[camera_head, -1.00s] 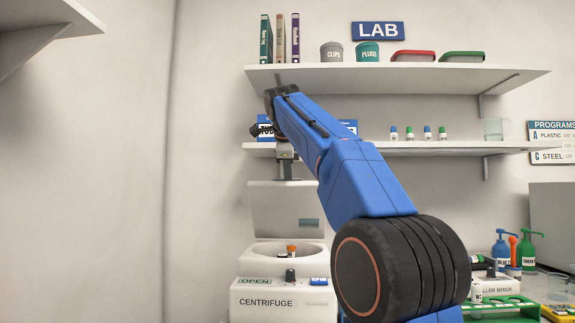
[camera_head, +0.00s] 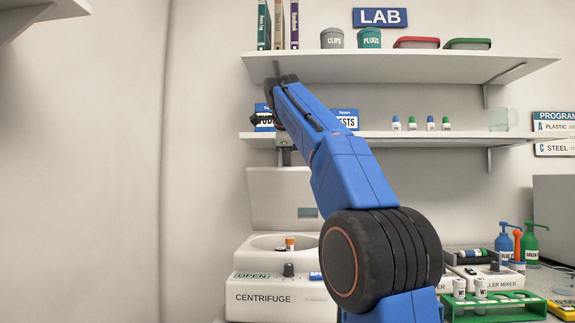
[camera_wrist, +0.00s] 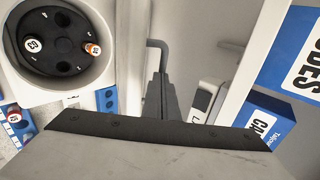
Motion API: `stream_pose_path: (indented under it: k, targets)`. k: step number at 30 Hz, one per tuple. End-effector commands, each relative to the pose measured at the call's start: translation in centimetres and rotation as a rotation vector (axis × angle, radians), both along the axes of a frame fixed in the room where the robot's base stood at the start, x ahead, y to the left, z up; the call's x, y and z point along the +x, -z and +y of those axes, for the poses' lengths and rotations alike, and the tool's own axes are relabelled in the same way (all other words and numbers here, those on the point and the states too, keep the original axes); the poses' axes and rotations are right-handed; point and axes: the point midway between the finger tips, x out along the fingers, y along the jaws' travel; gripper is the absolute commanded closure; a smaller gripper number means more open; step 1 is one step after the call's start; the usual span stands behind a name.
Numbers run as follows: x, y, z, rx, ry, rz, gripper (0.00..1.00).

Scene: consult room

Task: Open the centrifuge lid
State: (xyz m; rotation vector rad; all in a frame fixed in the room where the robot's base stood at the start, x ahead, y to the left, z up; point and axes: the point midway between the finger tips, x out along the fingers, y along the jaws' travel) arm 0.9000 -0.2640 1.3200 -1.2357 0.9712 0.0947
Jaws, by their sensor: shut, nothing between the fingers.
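The white centrifuge (camera_head: 275,292) stands at the lower middle of the head view, with a green OPEN label on its front panel. Its lid (camera_head: 280,195) stands raised and upright behind the bowl. My gripper (camera_head: 286,158) is shut and empty at the lid's top edge; I cannot tell whether it touches the lid. The fingers also show in the wrist view (camera_wrist: 160,95). The open bowl shows the dark rotor (camera_wrist: 62,58) with an orange-ringed tube (camera_wrist: 92,49) in it. My arm hides part of the centrifuge's right side.
A lower shelf (camera_head: 420,138) with boxes and small vials is just above and behind my gripper. An upper shelf (camera_head: 400,67) holds books and tubs. A green tube rack (camera_head: 495,308) and pump bottles (camera_head: 530,243) stand right of my arm. The wall area at left is clear.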

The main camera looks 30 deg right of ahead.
Motion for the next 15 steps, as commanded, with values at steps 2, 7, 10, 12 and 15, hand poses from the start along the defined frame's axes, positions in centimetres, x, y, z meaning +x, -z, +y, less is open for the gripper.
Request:
stream_pose_path:
  k: [2,7,10,12,15]
  targets:
    - [0.5,-0.2,-0.4,0.0,0.001,0.0,1.0]
    - [1.5,-0.5,-1.1,0.001,0.001,0.0,1.0]
    - [1.8,-0.6,-1.2,0.001,0.001,0.0,1.0]
    - [1.9,-0.6,-1.3,0.001,0.0,0.001,1.0]
    - [1.9,-0.6,-1.3,0.001,0.0,0.001,1.0]
